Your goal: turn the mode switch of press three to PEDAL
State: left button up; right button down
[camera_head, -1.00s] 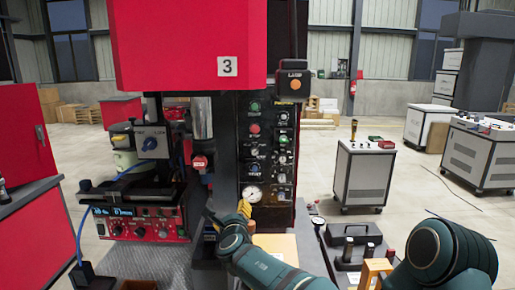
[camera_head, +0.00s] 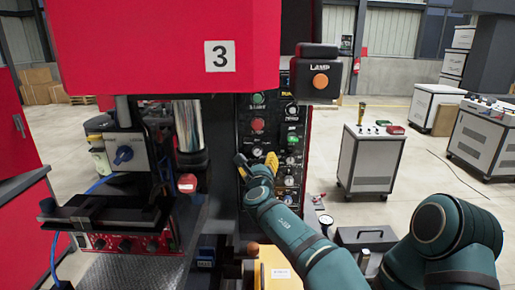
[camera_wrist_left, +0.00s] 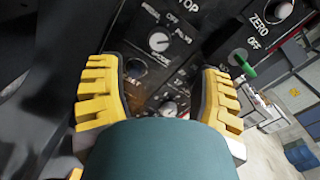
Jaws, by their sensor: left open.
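Press three (camera_head: 130,50) is a red machine with a "3" plate. Its black control panel (camera_head: 245,112) carries several lamps, buttons and knobs. My left gripper (camera_head: 257,161) has yellow fingers, spread apart, in front of the panel's lower middle. In the left wrist view the open fingers (camera_wrist_left: 160,95) frame a part of the panel, with nothing between them that they grip. A round knob with a white pointer (camera_wrist_left: 159,41), with lettering that seems to read MODE, lies just beyond the fingertips. Its setting is too small to read. Another knob (camera_wrist_left: 168,108) sits lower between the fingers. My right gripper is not in view.
An orange-buttoned box (camera_head: 318,75) juts out at the panel's upper right. A green-tipped lever (camera_wrist_left: 240,60) stands out close to the right finger. The press's metal column (camera_head: 188,125) is left of the panel. A grey cabinet (camera_head: 370,165) stands on open floor to the right.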

aim_at(257, 152)
pick_arm(q)
jog(key=w+p, duration=0.3)
jog(key=w, duration=0.6)
jog(key=shift+a+p, duration=0.2)
jog(key=shift+p, duration=0.1)
grip_shut()
